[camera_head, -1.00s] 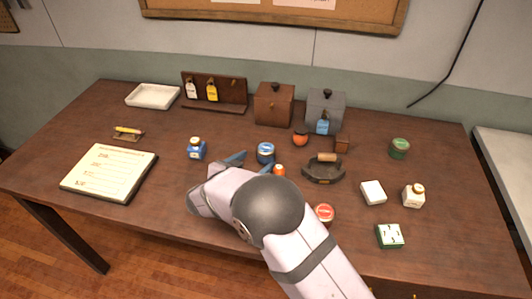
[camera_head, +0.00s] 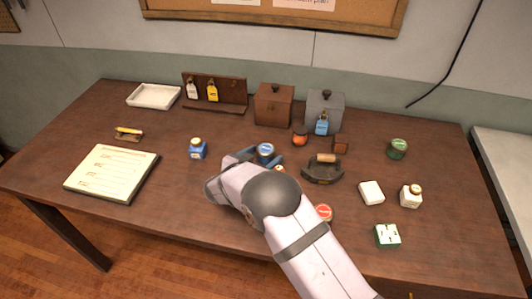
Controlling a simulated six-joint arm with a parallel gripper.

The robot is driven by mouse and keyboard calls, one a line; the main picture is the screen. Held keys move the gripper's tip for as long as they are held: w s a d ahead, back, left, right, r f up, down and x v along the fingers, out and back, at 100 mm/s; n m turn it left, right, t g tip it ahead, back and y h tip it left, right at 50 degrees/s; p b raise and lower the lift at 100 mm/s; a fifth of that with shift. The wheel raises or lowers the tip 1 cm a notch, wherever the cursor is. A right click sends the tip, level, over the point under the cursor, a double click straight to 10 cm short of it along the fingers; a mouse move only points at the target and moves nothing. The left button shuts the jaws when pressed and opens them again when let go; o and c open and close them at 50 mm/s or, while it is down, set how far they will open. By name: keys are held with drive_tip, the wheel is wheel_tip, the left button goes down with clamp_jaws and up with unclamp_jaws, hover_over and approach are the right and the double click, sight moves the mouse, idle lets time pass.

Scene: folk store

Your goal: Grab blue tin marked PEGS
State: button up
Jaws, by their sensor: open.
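A round blue tin (camera_head: 265,150) with a pale label on its lid stands near the middle of the table; its lettering is too small to read. My gripper (camera_head: 259,157) is open, its dark blue fingers low at the tin, one on the left side and one at the right. I cannot tell whether either finger touches it. My wrist hides the table in front of the tin.
An orange-lidded item (camera_head: 280,168) is partly hidden close in front of the tin. A blue bottle (camera_head: 198,149) stands left, a dark iron (camera_head: 322,170) right, and a red tin (camera_head: 324,212) near my forearm.

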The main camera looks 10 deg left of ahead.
drive_tip(key=c, duration=1.2)
drive_tip(key=shift+r, duration=0.1)
